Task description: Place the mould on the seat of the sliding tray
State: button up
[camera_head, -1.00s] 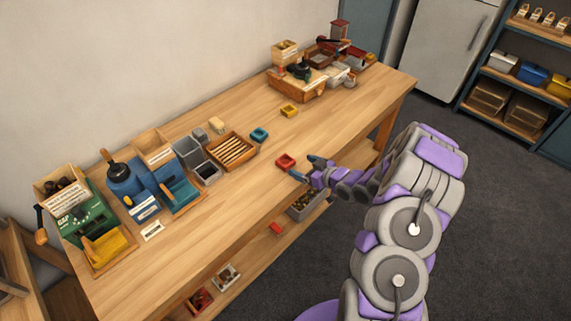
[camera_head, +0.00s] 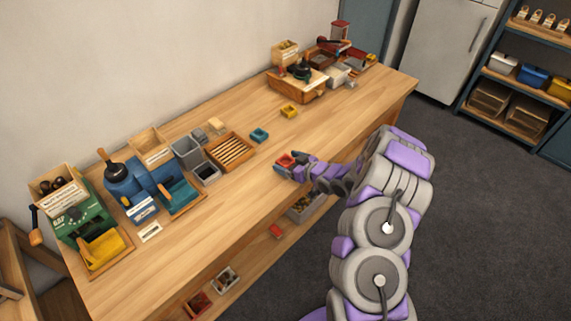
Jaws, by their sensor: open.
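A small red square mould (camera_head: 285,159) lies on the bench near its front edge. My gripper (camera_head: 284,164) is at the red mould, its fingers open and close around or beside it; contact is too small to tell. A teal mould (camera_head: 259,135) and a yellow mould (camera_head: 289,111) lie farther back on the bench, apart from the gripper. The frames do not show clearly which part is the sliding tray. A wooden station with a dark knob (camera_head: 299,85) stands at the back right, and a blue press with a teal tray (camera_head: 182,195) stands at the left.
A green machine with a yellow tray (camera_head: 104,250) stands at the left end of the wooden bench (camera_head: 235,225). A slatted wooden tray (camera_head: 231,151) and grey bins (camera_head: 187,150) stand mid-bench. Bins sit on the shelf below.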

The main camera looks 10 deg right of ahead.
jog(key=shift+c, duration=0.2)
jog(key=c, duration=1.2)
jog(key=shift+o, duration=0.2)
jog(key=shift+r, duration=0.1)
